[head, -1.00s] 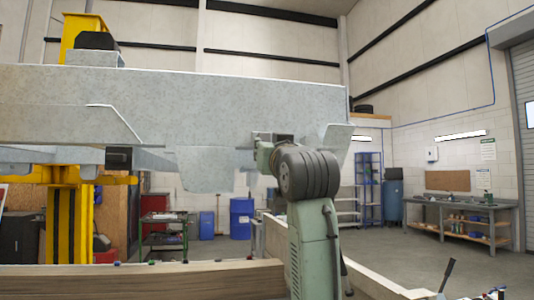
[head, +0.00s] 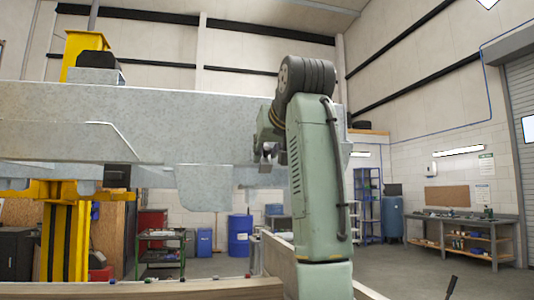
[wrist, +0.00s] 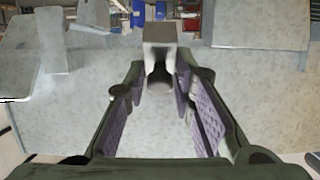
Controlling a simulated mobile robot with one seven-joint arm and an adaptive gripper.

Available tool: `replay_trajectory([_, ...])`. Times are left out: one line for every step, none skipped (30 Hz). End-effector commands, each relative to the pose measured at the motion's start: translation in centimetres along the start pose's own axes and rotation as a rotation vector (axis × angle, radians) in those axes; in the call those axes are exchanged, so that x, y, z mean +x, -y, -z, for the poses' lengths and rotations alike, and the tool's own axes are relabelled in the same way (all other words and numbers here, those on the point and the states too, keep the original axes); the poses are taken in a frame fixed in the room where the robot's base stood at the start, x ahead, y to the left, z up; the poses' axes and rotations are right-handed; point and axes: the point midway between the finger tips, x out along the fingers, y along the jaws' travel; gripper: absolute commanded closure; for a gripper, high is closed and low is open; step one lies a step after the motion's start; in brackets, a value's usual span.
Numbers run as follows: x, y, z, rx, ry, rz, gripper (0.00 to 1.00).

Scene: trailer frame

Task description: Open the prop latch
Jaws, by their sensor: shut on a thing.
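The prop latch shows in the wrist view as a square-ended grey metal bar (wrist: 160,34) with a rounded, hollow-looking part below it, against the galvanized trailer frame. My gripper (wrist: 159,76) is shut on it, with one purple-padded finger on each side. Wide space shows between the fingers behind the latch. In the head view my gripper (head: 267,151) is at the lower edge of the trailer frame's long grey beam (head: 200,115), left of my upright arm. My arm hides much of this spot and the beam's right end.
A yellow stand (head: 65,235) is under the beam at left. Wooden boards (head: 190,290) run along the front. A green cart (head: 162,247), a blue barrel (head: 240,235) and a workbench (head: 465,232) stand farther back. Open floor lies at right.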

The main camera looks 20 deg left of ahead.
Motion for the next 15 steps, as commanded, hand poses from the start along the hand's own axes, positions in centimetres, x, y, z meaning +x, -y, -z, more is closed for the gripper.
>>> replay_trajectory([0.0,0.02,0.02,0.0,0.006,0.0,1.0])
replay_trajectory([0.01,0.01,0.03,0.0,0.008,0.0,1.0])
replay_trajectory([0.01,0.01,0.04,0.0,0.01,0.0,1.0])
replay_trajectory([0.01,0.02,0.05,0.0,0.011,0.0,1.0])
replay_trajectory([0.01,0.01,0.06,0.0,0.012,0.0,1.0])
replay_trajectory([0.01,0.02,0.06,0.0,0.012,0.0,1.0])
replay_trajectory([0.01,0.01,0.06,0.0,0.013,0.0,1.0])
replay_trajectory([0.01,0.01,0.07,0.0,0.012,0.0,1.0])
replay_trajectory([0.02,0.01,0.07,-0.001,0.012,0.0,1.0])
replay_trajectory([0.02,0.01,0.07,0.0,0.012,0.0,1.0])
replay_trajectory([0.02,0.01,0.07,-0.001,0.012,0.0,1.0])
replay_trajectory([0.02,0.01,0.07,-0.001,0.012,0.0,1.0])
replay_trajectory([0.02,0.01,0.07,-0.001,0.012,0.0,1.0])
replay_trajectory([0.02,0.0,0.07,-0.001,0.012,0.0,1.0])
replay_trajectory([0.02,0.0,0.07,-0.001,0.012,0.0,0.75])
